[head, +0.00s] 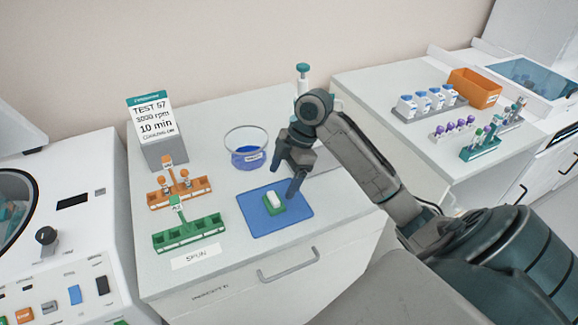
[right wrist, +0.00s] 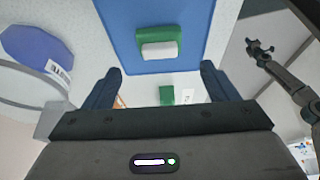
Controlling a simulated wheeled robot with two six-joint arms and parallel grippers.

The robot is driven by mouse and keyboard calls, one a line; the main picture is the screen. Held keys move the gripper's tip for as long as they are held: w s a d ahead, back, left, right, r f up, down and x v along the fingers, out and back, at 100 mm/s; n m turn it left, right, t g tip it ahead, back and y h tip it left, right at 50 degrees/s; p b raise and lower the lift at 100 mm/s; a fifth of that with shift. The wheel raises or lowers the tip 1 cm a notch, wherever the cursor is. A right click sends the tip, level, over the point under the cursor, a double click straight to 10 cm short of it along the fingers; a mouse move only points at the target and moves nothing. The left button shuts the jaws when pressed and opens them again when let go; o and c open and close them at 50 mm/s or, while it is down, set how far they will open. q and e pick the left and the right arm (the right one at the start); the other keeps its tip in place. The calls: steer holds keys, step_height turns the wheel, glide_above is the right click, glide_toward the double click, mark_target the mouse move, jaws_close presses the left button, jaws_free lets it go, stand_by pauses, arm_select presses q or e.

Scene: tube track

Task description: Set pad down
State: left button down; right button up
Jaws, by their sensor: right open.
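The pad is a small block with a white top and a green base (head: 272,202). It rests on the blue mat (head: 298,217) on the white counter. In the right wrist view the pad (right wrist: 158,49) lies on the blue mat (right wrist: 200,12), beyond my fingertips and apart from them. My right gripper (head: 285,185) is just above and behind the pad in the head view. In the right wrist view its two fingers (right wrist: 160,72) are spread wide with nothing between them.
An orange rack (head: 180,192) and a green rack (head: 188,234) stand to the left, near a "SPUN" label (head: 195,256). A grey sign stand (head: 163,152) is at the back left. The counter's front right is clear.

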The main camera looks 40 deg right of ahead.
steer(key=shift+b+v, duration=0.3)
steer(key=shift+v, duration=2)
